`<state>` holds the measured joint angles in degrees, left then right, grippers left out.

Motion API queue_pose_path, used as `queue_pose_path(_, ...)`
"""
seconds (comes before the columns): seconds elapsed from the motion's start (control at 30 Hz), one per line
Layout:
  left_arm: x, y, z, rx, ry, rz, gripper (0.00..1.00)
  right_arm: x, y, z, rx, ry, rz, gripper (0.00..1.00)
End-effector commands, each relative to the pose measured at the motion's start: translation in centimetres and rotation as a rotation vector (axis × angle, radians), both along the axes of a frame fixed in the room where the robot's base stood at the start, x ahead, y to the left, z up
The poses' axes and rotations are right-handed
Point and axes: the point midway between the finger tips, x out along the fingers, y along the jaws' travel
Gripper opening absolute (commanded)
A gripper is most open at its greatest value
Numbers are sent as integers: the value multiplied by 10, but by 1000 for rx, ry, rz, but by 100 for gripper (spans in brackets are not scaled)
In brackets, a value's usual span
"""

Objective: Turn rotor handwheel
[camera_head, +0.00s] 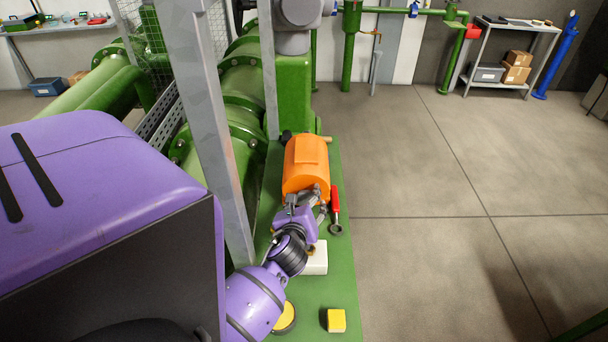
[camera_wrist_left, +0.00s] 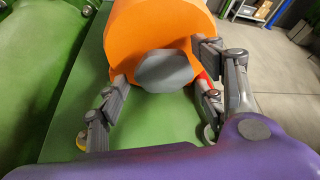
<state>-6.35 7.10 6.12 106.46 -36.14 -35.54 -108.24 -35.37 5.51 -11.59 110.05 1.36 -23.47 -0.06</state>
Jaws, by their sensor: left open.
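An orange cylinder (camera_head: 305,168) lies on the green base plate. In the left wrist view the orange cylinder (camera_wrist_left: 150,25) shows a grey rounded end piece (camera_wrist_left: 164,71) facing me. I cannot tell for sure whether this piece is the handwheel. My left gripper (camera_head: 306,198) is at the near end of the cylinder. In the left wrist view its fingers (camera_wrist_left: 158,66) are spread apart on both sides of the grey piece, with nothing clearly gripped between them. Whether a fingertip touches is unclear. My right gripper is not in view.
A red-handled tool (camera_head: 335,205) lies right of the cylinder. A white block (camera_head: 316,258), a yellow block (camera_head: 336,320) and a round yellow-topped item (camera_head: 286,318) are nearer. A grey post (camera_head: 212,130) and green pipes (camera_head: 240,85) stand left. Open floor lies right.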

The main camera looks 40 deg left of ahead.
Motion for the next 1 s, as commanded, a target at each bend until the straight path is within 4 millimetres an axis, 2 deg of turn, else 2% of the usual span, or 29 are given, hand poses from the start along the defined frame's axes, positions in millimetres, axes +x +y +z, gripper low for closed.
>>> queue_pose_path(0.23, -8, -5, 4, -1, -1, -1, 62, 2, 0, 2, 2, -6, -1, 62)
queue_pose_path(0.7, -81, -49, 36, -1, 0, 0, 62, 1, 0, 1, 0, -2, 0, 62)
queue_pose_path(1.0, -96, -59, 43, 1, -1, 0, 62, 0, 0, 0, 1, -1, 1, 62)
